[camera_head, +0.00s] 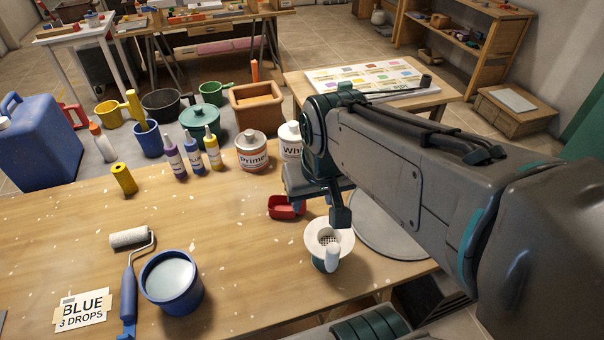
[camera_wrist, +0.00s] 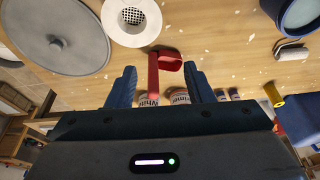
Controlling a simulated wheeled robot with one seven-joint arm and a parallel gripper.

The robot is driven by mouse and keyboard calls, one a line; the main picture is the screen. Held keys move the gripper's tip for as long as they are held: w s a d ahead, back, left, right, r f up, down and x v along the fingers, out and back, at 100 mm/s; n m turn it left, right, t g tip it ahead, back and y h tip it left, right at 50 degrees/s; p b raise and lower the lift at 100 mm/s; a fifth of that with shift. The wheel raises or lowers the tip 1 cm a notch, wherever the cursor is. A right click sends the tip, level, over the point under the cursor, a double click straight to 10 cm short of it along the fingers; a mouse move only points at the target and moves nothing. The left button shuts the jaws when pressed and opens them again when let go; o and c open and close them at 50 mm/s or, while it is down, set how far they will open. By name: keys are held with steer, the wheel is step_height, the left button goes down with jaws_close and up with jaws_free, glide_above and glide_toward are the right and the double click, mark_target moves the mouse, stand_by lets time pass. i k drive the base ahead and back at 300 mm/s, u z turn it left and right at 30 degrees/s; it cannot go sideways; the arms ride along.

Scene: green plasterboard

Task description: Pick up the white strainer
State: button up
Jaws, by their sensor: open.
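The white strainer (camera_head: 314,238) sits on top of a dark green cup (camera_head: 320,265) near the table's front right. It has a wide white rim, a dark mesh centre and a short white handle pointing toward the camera. In the wrist view the strainer (camera_wrist: 146,33) is at the top, left of centre, beyond my fingertips. My gripper (camera_head: 318,203) is open and empty, just behind the strainer in the head view and apart from it. In the wrist view both blue fingers of my gripper (camera_wrist: 160,75) are spread apart.
A red scoop-like piece (camera_head: 285,208) lies close to my gripper; the red piece (camera_wrist: 167,62) shows between the fingers in the wrist view. A grey round disc (camera_head: 385,225) lies right of the strainer. Paint cans (camera_head: 252,155) stand behind. The table's middle is clear.

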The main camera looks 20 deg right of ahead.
mark_target(330, 237)
steer(key=z, duration=0.05)
steer(key=k, duration=0.5)
steer(key=u, duration=2.75)
steer(key=k, duration=1.25)
steer(key=z, duration=1.45)
steer(key=i, duration=0.5)
steer(key=z, duration=0.05)
